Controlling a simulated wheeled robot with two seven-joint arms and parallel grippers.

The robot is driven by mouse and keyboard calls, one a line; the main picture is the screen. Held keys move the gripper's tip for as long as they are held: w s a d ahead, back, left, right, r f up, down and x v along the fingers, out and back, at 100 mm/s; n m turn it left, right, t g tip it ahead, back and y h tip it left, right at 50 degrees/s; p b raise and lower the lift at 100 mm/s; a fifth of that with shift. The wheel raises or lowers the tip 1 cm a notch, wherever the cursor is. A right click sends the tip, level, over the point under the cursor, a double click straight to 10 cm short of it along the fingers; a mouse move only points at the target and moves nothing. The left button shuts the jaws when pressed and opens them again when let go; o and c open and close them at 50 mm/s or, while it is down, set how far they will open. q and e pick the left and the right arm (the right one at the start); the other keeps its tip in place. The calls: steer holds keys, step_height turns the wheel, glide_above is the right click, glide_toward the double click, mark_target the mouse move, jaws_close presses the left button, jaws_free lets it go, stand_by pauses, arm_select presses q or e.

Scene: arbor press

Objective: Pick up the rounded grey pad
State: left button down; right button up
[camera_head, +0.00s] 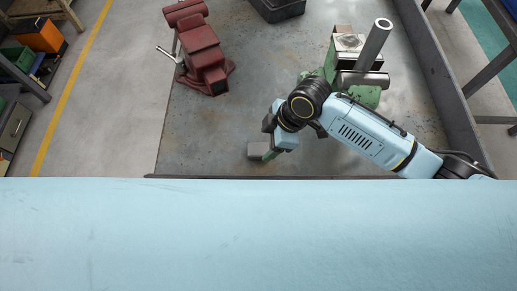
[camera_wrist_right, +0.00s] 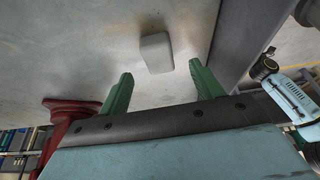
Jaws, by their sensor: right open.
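The rounded grey pad (camera_head: 256,149) lies on the metal bench top near its front edge in the head view. It also shows in the right wrist view (camera_wrist_right: 156,53) as a small light-grey block with rounded corners. My right gripper (camera_head: 268,154) is beside the pad, at its right in the head view. In the right wrist view its two green fingers (camera_wrist_right: 161,70) are spread apart, with nothing held between them. The pad appears just beyond the fingertips, between their lines; I cannot tell the exact gap. My left gripper is not in view.
A dark red vise (camera_head: 203,58) stands on the bench at left. The green arbor press (camera_head: 365,93), with its metal cylinder (camera_head: 375,43), stands behind my right arm. A black bin (camera_head: 277,8) is at the back. A raised grey wall (camera_head: 430,75) bounds the bench's right side.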

steer(key=shift+x, duration=2.6)
steer(key=shift+w, duration=0.1)
steer(key=c, duration=1)
step_height(320, 180, up, 10)
steer(key=shift+r, duration=0.1)
steer(key=shift+c, duration=0.2)
steer(key=o, duration=0.4)
steer(key=c, duration=0.3)
steer(key=shift+w, duration=0.1)
steer(key=shift+c, duration=0.2)
